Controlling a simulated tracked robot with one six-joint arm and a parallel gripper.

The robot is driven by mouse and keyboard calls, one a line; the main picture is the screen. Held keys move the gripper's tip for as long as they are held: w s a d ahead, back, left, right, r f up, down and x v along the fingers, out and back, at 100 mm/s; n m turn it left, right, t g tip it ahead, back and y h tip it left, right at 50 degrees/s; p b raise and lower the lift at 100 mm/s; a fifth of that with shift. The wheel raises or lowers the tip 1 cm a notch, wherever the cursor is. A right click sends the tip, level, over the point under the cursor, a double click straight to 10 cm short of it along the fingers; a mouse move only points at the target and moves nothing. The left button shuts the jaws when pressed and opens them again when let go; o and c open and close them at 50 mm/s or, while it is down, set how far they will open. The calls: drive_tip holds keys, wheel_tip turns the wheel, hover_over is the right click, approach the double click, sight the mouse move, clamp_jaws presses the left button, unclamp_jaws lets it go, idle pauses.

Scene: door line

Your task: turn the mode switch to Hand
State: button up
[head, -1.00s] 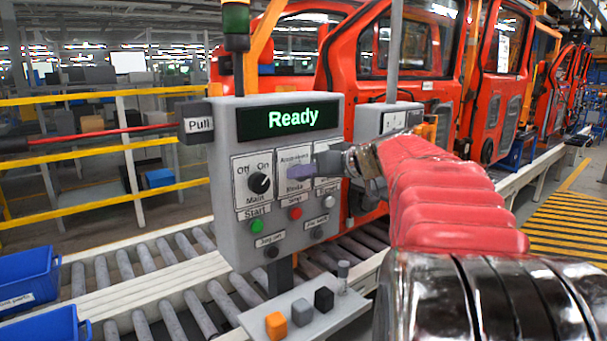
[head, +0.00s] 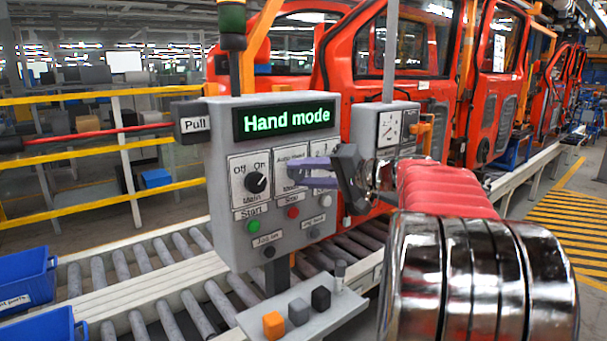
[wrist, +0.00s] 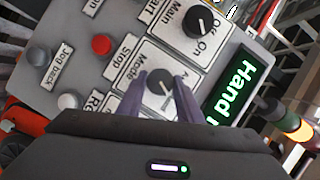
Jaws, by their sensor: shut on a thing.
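The grey control box (head: 220,227) stands upright and its display (head: 287,119) reads "Hand mode" in green. The mode switch (wrist: 158,84) is a small dark knob on a white plate labelled Mode. It sits between the two purple fingers of my gripper (wrist: 160,80) in the wrist view. My gripper (head: 296,172) reaches the panel from the right in the head view, where its fingers hide the knob. The jaws are shut on the mode switch.
The Main switch (head: 256,182) is left of the Mode plate. Below are a green Start button (head: 253,225) and a red Stop button (head: 293,212). A Pull box (head: 193,123) juts out at left. A shelf with coloured blocks (head: 274,324) sits under the panel.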

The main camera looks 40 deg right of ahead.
drive_tip(key=shift+d+f+m+t+y, duration=0.2)
drive_tip(key=shift+m+t+y, duration=0.2)
drive_tip(key=shift+m, duration=0.8)
drive_tip(key=o, duration=1)
drive_tip(key=shift+s, duration=0.1)
drive_tip(key=v, duration=1.3)
drive_tip(key=shift+s+d, duration=0.2)
drive_tip(key=shift+s, duration=0.1)
